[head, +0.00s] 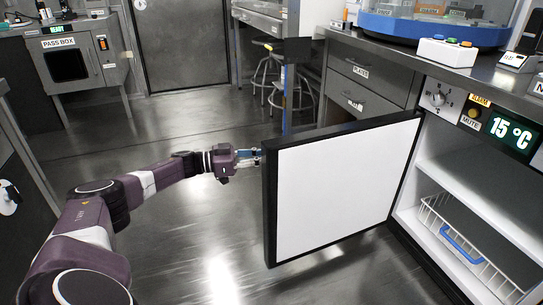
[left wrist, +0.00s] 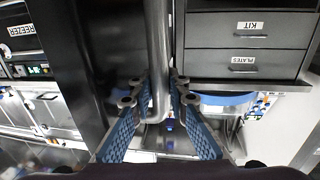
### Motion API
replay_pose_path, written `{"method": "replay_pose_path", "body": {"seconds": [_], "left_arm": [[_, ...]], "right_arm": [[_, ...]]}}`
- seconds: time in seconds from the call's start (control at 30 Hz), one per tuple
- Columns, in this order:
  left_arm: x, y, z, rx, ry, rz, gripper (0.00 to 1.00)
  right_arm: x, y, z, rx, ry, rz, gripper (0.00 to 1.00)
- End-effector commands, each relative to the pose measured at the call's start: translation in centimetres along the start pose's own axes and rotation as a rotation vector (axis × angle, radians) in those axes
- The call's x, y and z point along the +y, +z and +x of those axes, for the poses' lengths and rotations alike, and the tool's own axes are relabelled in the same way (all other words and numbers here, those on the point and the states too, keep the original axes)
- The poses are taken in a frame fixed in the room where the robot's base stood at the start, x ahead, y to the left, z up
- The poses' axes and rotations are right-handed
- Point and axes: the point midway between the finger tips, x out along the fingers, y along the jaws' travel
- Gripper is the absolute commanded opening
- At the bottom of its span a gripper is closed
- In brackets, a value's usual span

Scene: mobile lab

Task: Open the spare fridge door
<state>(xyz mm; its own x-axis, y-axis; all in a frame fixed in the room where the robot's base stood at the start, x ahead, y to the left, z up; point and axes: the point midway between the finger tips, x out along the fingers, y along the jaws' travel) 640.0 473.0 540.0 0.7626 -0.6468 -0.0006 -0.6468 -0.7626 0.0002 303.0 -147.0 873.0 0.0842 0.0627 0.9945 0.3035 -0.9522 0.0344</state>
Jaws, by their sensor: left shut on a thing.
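The spare fridge door (head: 340,185) stands wide open in the head view, its white inner face with a black rim turned toward me. The fridge's white interior (head: 475,170) shows at the right. My left gripper (head: 257,158) is at the door's free edge, on its outer side, which is hidden in the head view. In the left wrist view a grey upright bar handle (left wrist: 157,45) runs between the blue fingers of my left gripper (left wrist: 156,95), which is shut on it. My right gripper is not in view.
A wire basket (head: 470,250) with a blue handle sits low in the fridge. Drawers (head: 360,85) stand beyond the door, under a bench with a blue-based device (head: 430,28). Stools (head: 268,70) stand farther back. The floor (head: 190,240) in front of the door is clear.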

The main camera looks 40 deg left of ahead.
Motion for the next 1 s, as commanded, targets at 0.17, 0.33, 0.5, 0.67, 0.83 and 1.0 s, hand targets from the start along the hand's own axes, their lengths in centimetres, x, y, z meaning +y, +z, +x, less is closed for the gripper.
{"method": "replay_pose_path", "body": {"seconds": [0.17,0.33,0.5,0.67,0.83,1.0], "left_arm": [[-0.1,0.2,-0.1,-0.005,-0.003,0.000,0.28],[0.0,0.1,-0.1,-0.002,-0.001,0.000,0.33],[0.0,0.0,-0.1,-0.001,-0.001,0.000,0.33],[-0.1,0.1,-1.7,-0.004,-0.004,0.000,0.33],[-0.1,0.2,-5.3,-0.006,-0.005,-0.001,0.33],[-0.1,0.2,-8.8,-0.006,-0.005,-0.001,0.33]], "right_arm": [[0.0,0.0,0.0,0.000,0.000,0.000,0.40],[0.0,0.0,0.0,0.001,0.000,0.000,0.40],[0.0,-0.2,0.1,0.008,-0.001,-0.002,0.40],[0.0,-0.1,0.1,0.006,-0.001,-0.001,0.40],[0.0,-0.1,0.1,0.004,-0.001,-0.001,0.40],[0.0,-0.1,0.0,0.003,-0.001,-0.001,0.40]]}}
